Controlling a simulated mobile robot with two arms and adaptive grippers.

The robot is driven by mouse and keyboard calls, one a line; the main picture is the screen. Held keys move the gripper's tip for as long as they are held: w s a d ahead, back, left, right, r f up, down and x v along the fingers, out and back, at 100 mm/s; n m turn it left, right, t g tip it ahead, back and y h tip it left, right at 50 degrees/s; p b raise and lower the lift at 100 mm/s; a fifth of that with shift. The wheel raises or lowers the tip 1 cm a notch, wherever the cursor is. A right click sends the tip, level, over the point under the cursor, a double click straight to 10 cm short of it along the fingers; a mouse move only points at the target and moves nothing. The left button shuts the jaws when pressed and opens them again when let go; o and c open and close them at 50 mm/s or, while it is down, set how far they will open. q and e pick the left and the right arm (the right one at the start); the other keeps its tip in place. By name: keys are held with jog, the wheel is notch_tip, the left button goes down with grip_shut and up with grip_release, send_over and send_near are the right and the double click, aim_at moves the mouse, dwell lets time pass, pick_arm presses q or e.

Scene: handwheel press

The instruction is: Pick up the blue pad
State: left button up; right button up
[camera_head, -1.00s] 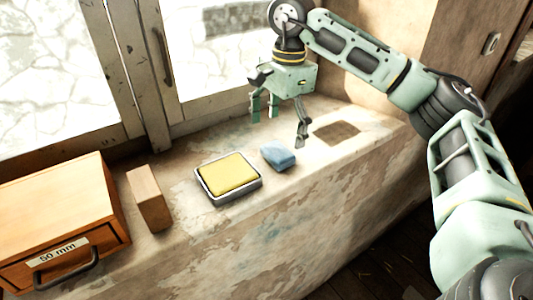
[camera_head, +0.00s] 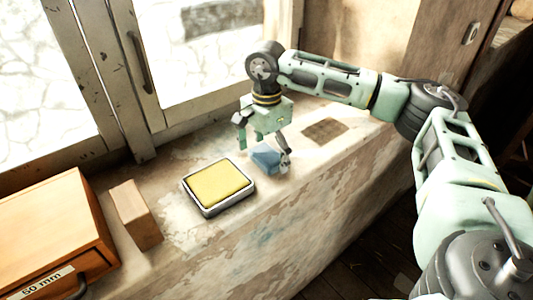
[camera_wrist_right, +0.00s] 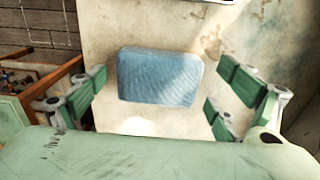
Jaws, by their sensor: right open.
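The blue pad (camera_head: 266,158) lies on the stone sill, right of the yellow pad in its metal tray. My right gripper (camera_head: 262,155) is open and lowered over the blue pad, with its fingers on either side of it. In the right wrist view the blue pad (camera_wrist_right: 160,77) lies between the spread green fingers, with a gap on both sides. I cannot tell how far the fingertips are above the sill. My left gripper is not in view.
The yellow pad (camera_head: 218,182) sits in a metal tray (camera_head: 222,209) beside the blue pad. A wooden block (camera_head: 136,215) and an orange drawer box (camera_head: 45,225) stand farther left. A brown square patch (camera_head: 325,131) lies to the right. The window (camera_head: 205,50) is behind.

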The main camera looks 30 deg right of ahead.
jog(key=shift+s, duration=0.1)
jog(key=shift+c, duration=1)
jog(key=c, duration=0.8)
jog(key=shift+c, duration=1.2)
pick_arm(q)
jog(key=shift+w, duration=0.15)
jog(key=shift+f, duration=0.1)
pick_arm(e)
jog(key=shift+r, duration=0.1)
